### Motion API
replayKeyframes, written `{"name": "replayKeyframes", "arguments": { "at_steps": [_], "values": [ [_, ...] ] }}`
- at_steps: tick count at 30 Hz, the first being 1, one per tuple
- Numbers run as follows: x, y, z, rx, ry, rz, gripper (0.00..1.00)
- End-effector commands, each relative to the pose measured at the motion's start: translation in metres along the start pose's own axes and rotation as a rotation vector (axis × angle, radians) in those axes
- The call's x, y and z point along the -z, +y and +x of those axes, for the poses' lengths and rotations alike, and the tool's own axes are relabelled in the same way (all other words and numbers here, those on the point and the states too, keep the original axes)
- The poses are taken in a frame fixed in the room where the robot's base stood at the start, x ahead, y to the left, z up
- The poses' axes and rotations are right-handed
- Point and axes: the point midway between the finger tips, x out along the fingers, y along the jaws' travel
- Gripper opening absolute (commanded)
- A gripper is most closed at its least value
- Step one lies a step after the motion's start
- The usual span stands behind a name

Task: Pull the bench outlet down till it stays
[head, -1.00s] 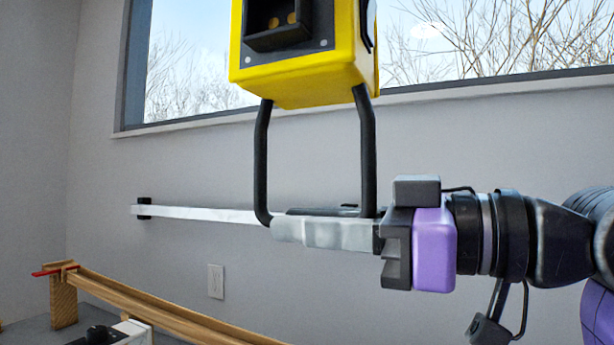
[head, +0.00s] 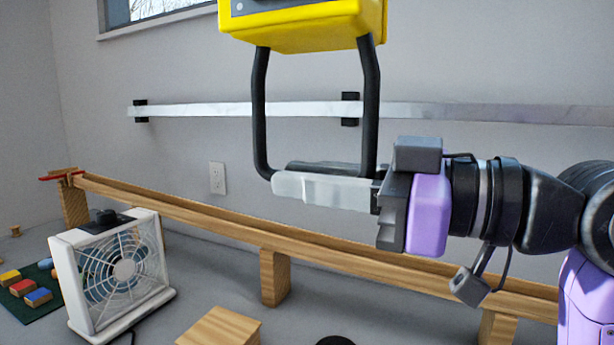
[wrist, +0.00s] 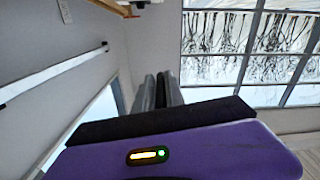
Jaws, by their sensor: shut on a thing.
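The bench outlet (head: 305,28) is a yellow box at the top of the head view, its upper part cut off by the frame. A black U-shaped handle (head: 260,110) hangs below it. My gripper (head: 325,186) comes in from the right, its light-grey fingers shut on the handle's bottom bar, which they mostly hide. In the wrist view the fingers (wrist: 163,90) show close together; the outlet and handle cannot be made out there.
A wooden ramp (head: 180,212) on blocks runs along the bench below my gripper. A white fan (head: 120,270) stands front left, with coloured blocks (head: 30,285) on a green mat beside it. A wooden block (head: 220,328) lies in front. A metal rail (head: 220,110) crosses the wall behind.

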Motion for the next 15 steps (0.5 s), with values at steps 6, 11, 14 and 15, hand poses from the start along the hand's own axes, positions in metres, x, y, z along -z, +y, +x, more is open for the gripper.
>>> {"name": "replayKeyframes", "arguments": {
  "at_steps": [6,11,14,15],
  "values": [
    [0.0005,-0.0024,0.0002,0.005,0.000,-0.004,0.34],
    [0.0005,-0.0014,0.0001,0.003,0.000,-0.003,0.34],
    [0.0004,-0.0009,-0.0008,0.002,0.000,-0.002,0.34],
    [0.0004,-0.0006,-0.0025,0.001,0.000,-0.002,0.34]
  ]
}}
